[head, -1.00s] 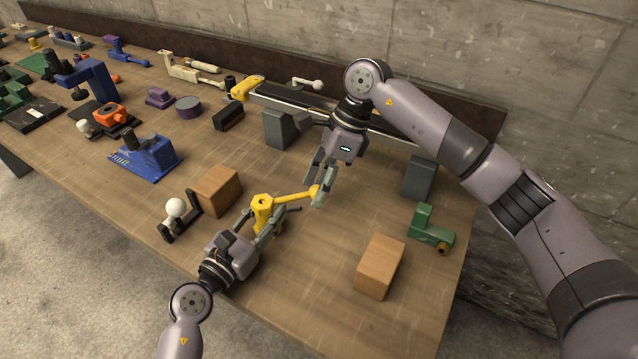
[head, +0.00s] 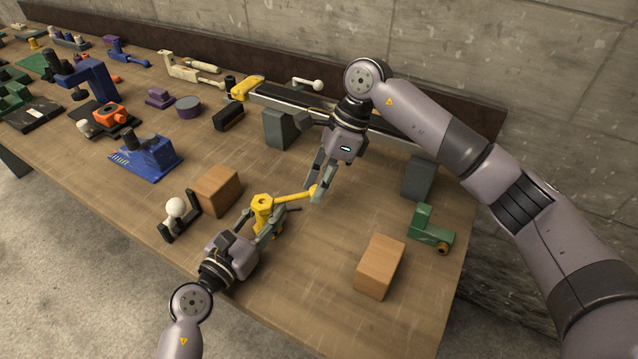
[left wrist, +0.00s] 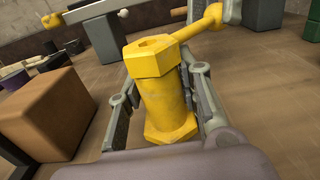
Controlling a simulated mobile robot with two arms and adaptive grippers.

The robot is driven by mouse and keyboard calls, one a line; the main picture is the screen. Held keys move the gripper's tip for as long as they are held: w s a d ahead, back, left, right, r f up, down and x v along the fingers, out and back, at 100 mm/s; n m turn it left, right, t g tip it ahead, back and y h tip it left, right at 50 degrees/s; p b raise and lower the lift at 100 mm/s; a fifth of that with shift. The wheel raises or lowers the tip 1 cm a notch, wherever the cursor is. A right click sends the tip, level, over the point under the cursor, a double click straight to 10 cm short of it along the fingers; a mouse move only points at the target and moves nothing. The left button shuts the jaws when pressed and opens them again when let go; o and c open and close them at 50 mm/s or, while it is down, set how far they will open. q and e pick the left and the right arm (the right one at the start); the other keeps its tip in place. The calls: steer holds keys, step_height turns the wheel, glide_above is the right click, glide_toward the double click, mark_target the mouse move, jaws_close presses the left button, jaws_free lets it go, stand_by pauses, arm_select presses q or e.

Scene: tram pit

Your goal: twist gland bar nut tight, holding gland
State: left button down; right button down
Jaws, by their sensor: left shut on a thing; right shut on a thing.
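The yellow gland (head: 261,219) stands upright on the workbench. In the left wrist view its round body (left wrist: 167,104) rises between two hexagonal parts. The upper one is the yellow bar nut (left wrist: 155,58), with a hole in its top. It also shows in the head view (head: 262,201). Its bar (head: 292,198) runs right from the nut to a rounded end (left wrist: 213,14). My left gripper (head: 268,227) is shut on the gland body below the nut, one finger each side. My right gripper (head: 317,194) is shut on the bar's outer end. The fingers partly hide that end.
A brown block (head: 217,189) and a dark bracket with a white ball (head: 175,209) stand left of the gland. Another brown block (head: 380,266) and a green angled part (head: 430,231) lie to the right. A long rail (head: 300,104) is behind. Bare wood surrounds the gland's right side.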

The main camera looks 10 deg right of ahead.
steer(key=shift+s, duration=0.1)
stand_by(0.3)
steer(key=shift+s+d+m+t, duration=0.1)
steer(key=shift+s+m+t, duration=0.3)
steer(key=shift+s+m, duration=0.45)
steer(key=s+a+m+t, duration=0.2)
steer(key=s+m+t, duration=0.1)
steer(key=s+m, duration=0.3)
steer(key=shift+s+a+m, duration=0.2)
steer(key=shift+s+m, duration=0.1)
steer(key=shift+m, duration=0.35)
steer(key=c, duration=1.3)
jaws_free()
